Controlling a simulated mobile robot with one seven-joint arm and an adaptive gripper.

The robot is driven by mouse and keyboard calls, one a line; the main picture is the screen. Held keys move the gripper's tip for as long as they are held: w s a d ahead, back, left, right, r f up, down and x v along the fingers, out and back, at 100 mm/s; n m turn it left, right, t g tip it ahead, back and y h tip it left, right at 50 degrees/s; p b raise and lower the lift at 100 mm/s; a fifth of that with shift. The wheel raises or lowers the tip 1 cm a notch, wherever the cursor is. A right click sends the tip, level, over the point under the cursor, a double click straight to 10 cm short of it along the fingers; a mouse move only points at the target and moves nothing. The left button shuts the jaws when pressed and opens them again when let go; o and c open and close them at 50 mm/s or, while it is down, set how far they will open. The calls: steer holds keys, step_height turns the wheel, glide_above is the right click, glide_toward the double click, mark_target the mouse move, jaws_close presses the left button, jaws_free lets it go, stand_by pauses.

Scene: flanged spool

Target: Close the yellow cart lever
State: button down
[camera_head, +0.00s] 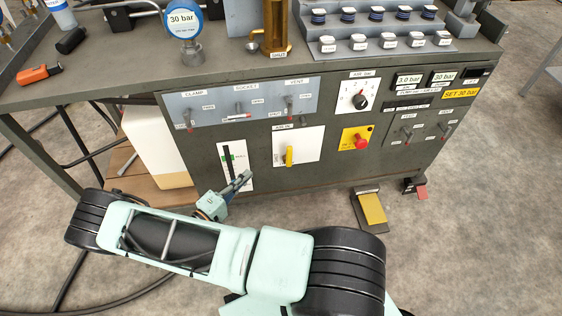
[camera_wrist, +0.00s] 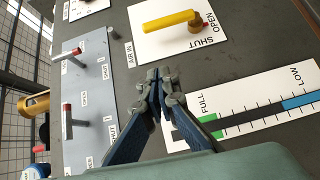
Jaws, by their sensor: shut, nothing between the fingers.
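The yellow lever (camera_head: 289,156) sits on the white AIR IN plate (camera_head: 312,140) on the cart's front. In the wrist view the yellow lever (camera_wrist: 168,21) reaches left from its round pivot, beside the OPEN and SHUT labels. In the head view it stands about upright. My gripper (camera_head: 246,176) is left of and a little below the lever, in front of the level gauge, apart from the lever. In the wrist view my gripper (camera_wrist: 158,76) is shut and empty, its tips pointing toward the AIR IN plate.
A level gauge (camera_wrist: 250,117) with green and blue bands is right beside my gripper. Red-tipped toggles stand on the grey valve panel (camera_head: 265,98) above. A red button on a yellow plate (camera_head: 350,138) is to the right. Pedals (camera_head: 372,208) are on the floor.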

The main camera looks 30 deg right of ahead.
steer(key=f, duration=0.2)
steer(key=b, duration=0.1)
glide_toward(288, 154)
steer(key=shift+w+d+f, duration=0.5)
steer(key=shift+w+d, duration=1.65)
steer(key=shift+d, duration=0.35)
steer(key=shift+n+t, duration=0.3)
steer(key=shift+r, duration=0.1)
steer(key=shift+d, duration=0.2)
